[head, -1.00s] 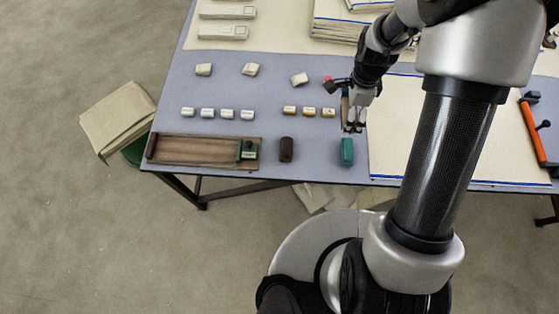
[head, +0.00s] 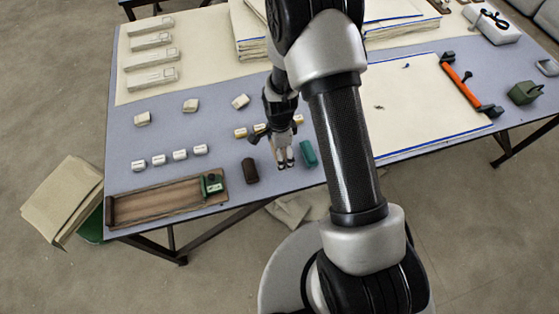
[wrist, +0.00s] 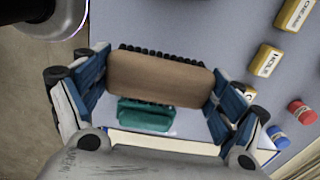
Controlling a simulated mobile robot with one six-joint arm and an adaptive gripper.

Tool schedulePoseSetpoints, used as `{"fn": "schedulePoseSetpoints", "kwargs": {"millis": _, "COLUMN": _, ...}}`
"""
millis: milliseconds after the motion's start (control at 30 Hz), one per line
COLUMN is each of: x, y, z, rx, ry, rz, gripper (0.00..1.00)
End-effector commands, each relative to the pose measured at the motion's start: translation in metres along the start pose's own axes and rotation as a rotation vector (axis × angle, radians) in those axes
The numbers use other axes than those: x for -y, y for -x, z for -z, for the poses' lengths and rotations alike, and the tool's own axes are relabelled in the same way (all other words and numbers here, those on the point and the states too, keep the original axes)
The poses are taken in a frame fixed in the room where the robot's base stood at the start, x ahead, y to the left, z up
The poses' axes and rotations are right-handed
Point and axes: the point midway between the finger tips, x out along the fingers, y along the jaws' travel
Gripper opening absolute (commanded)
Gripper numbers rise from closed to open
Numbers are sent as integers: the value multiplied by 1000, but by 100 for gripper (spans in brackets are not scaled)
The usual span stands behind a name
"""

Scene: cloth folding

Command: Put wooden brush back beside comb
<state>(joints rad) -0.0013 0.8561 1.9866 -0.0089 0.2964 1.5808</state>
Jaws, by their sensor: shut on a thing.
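The wooden brush (wrist: 160,78) shows in the wrist view as a tan-brown block with dark bristles along its edges. My gripper (wrist: 160,85) is shut on it, with a blue finger at each end. In the head view my gripper (head: 284,164) points down near the table's front edge, between a dark brown block (head: 249,170) and a teal object (head: 308,152). The teal object also shows just below the brush in the wrist view (wrist: 145,115). I cannot tell whether it is the comb. The held brush is hard to make out in the head view.
A wooden tray (head: 150,208) with a green item (head: 212,185) lies at the front left. Small labelled blocks (head: 180,155) stand in rows behind. A blue-edged cream sheet (head: 400,110) lies right of the gripper, with an orange-handled tool (head: 461,86) on it.

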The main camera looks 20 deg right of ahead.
Motion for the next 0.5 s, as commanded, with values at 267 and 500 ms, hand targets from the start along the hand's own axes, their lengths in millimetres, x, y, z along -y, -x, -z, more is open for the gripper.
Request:
{"fn": "schedulePoseSetpoints", "kwargs": {"millis": 267, "x": 0, "y": -24, "z": 0, "rx": 0, "ry": 0, "rz": 0, "gripper": 68}}
{"fn": "schedulePoseSetpoints", "kwargs": {"millis": 500, "x": 0, "y": -52, "z": 0, "rx": 0, "ry": 0, "rz": 1, "gripper": 68}}
